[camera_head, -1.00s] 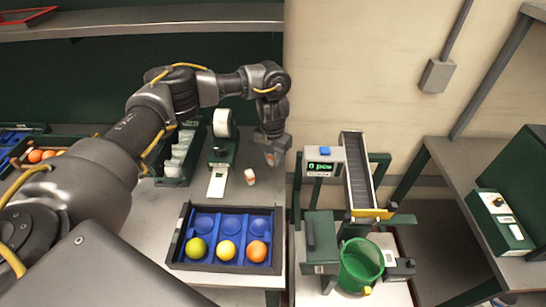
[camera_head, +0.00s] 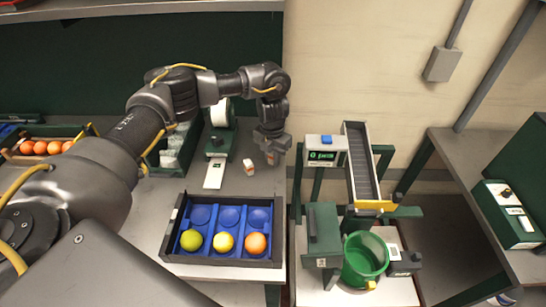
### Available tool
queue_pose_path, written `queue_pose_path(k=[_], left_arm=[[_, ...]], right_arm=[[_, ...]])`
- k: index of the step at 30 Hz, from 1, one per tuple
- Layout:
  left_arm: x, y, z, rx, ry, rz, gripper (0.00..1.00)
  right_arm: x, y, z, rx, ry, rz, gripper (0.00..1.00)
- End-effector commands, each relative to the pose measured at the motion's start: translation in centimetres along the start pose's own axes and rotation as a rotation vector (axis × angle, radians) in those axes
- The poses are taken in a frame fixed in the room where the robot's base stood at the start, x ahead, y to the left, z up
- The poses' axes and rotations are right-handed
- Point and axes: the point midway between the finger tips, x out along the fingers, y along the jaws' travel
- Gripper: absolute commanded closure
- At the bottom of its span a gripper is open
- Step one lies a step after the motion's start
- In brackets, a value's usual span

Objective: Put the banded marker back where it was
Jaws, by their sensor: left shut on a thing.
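My left gripper (camera_head: 271,157) is above the back right part of the work table, pointing down. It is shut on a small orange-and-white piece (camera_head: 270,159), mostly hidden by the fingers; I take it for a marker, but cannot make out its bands. A small white marker with an orange band (camera_head: 249,166) stands apart on the table, left of and in front of the gripper. A dark tray (camera_head: 172,235) with blue pockets is nearer. My right gripper is not seen.
A green label device (camera_head: 219,145) with a white roll stands left of the marker. A crate of oranges (camera_head: 42,147) is at far left. Right of the table's edge are a counter display (camera_head: 321,155), a sloping conveyor (camera_head: 361,165) and a green bucket (camera_head: 363,262). Bare table surrounds the standing marker.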

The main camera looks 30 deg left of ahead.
Motion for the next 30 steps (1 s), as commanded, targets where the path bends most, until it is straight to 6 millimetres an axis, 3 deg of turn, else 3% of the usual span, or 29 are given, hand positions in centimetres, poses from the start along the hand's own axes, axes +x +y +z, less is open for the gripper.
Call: queue_pose_path(k=[30], left_arm=[[0.95, -0.01, 0.00, 0.000, 0.000, 0.000, 1.00]], right_arm=[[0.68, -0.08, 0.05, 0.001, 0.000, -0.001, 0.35]])
